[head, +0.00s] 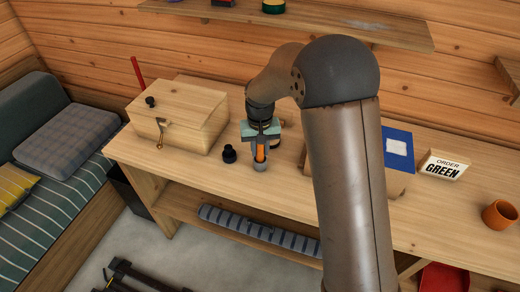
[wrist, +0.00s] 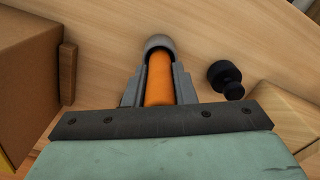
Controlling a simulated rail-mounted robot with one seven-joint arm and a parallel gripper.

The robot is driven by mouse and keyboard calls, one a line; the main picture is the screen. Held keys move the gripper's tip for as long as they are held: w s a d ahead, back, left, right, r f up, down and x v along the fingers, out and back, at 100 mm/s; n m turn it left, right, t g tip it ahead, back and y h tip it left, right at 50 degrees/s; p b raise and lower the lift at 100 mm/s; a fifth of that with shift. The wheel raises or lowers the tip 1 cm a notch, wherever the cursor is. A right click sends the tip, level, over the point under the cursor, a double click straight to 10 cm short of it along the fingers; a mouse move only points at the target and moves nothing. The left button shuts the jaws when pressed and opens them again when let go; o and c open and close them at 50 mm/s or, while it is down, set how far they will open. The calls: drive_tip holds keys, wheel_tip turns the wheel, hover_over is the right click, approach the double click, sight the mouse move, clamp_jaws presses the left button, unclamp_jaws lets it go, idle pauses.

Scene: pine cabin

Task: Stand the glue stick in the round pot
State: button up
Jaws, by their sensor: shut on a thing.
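The glue stick (wrist: 158,80) is an orange cylinder with a grey rounded end in the wrist view. In the head view its orange body (head: 260,153) shows between the fingers of my gripper (head: 261,160). My gripper (wrist: 158,92) is shut on it, with a grey finger on each side. The stick's grey end points away from the palm, over the workbench; whether it touches the wood I cannot tell. An orange round pot (head: 501,215) stands at the far right of the bench in the head view, well apart from my gripper.
A wooden box (head: 180,115) with a crank stands left of my gripper, with a small black knobbed object (head: 229,154) between them. A shelf (head: 330,22) hangs above.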

drive_tip(key=shift+f, duration=0.65)
drive_tip(key=shift+f, duration=0.15)
drive_tip(key=o, duration=1)
